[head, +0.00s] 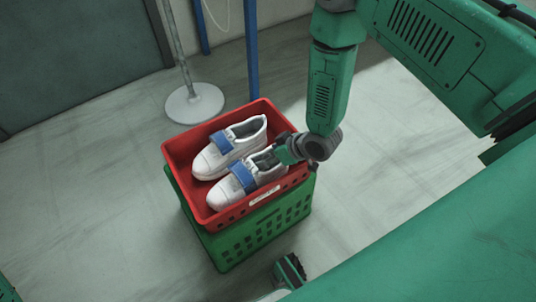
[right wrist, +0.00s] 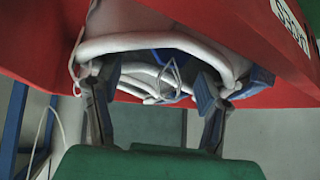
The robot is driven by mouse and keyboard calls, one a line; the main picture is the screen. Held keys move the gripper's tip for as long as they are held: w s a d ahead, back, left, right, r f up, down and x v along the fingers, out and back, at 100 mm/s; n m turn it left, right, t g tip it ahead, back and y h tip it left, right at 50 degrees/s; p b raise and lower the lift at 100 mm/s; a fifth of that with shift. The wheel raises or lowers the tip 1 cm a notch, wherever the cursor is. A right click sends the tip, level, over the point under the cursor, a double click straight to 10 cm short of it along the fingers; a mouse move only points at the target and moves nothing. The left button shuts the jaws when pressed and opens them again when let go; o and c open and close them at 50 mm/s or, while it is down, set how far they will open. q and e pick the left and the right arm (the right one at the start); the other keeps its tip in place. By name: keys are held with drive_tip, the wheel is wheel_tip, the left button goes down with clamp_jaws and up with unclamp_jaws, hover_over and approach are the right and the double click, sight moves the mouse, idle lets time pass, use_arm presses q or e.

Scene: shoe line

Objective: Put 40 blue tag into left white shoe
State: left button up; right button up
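Two white shoes with blue straps lie side by side in a red crate: a farther one (head: 212,160) and a nearer one (head: 225,192). My right gripper (head: 268,158) is at the heel opening of the nearer shoe. In the right wrist view my right gripper (right wrist: 157,105) has its fingers spread wide, near a white shoe rim (right wrist: 125,43). A flat blue piece (right wrist: 205,94) shows beside the right-hand finger; I cannot tell if it is a tag or touches the finger. A thin loop (right wrist: 170,76) shows inside the shoe opening.
The red crate (head: 178,161) sits on a green crate (head: 238,246) on the floor. A round white pole base (head: 195,103) and a blue post (head: 252,50) stand behind it.

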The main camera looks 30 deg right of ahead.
drive_tip(key=shift+d, duration=0.15)
drive_tip(key=shift+s+r, duration=0.15)
drive_tip(key=shift+r, duration=0.15)
drive_tip(key=v, duration=1.1)
drive_tip(key=shift+s+d+f, duration=0.1)
drive_tip(key=shift+d, duration=0.15)
